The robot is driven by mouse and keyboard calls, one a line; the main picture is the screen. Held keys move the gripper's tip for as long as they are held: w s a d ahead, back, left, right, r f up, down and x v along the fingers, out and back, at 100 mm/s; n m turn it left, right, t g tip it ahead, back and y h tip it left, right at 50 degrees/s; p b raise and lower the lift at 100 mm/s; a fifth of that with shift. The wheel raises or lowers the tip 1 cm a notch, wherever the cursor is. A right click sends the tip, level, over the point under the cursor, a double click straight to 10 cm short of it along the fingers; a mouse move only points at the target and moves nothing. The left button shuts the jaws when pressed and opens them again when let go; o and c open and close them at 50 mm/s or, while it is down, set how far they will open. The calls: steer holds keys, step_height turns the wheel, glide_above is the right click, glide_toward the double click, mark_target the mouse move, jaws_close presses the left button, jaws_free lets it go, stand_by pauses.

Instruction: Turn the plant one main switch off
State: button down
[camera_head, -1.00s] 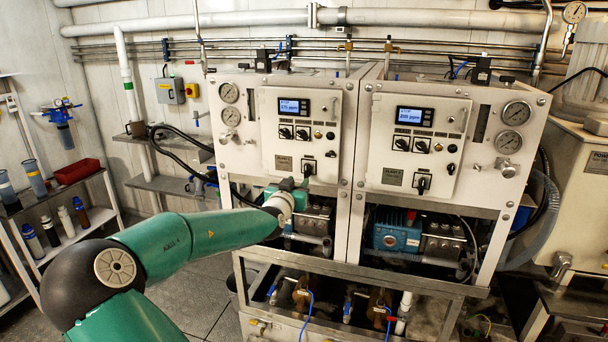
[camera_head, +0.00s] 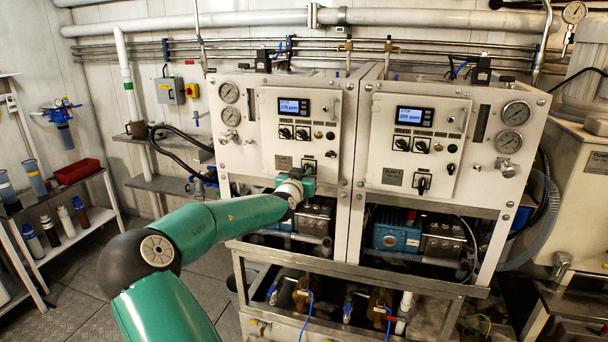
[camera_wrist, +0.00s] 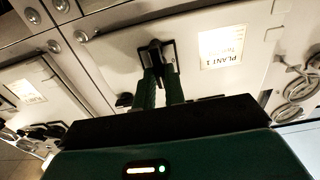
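The plant one main switch (camera_head: 308,167) is a black rotary handle on a square plate, low on the left cabinet's panel. My gripper (camera_head: 303,184) is right in front of it and partly covers it in the head view. In the wrist view, the black switch (camera_wrist: 155,56) lies at the fingertips of my gripper (camera_wrist: 158,76). The two green fingers are apart, one on each side of the handle. I cannot tell whether they touch it. The PLANT 1 label (camera_wrist: 221,46) is to the right of the switch.
Smaller rotary switches (camera_head: 293,133) and a display (camera_head: 293,107) sit above on the same panel. The similar right cabinet has its own main switch (camera_head: 422,185). A metal frame rail (camera_head: 370,277) runs below. A shelf with bottles and a red bin (camera_head: 77,171) stands at left.

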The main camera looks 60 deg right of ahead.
stand_by(0.4)
steer(key=shift+n, duration=9)
steer(key=c, duration=1.5)
jaws_free()
steer(key=shift+o, duration=0.2)
steer(key=shift+a, duration=0.1)
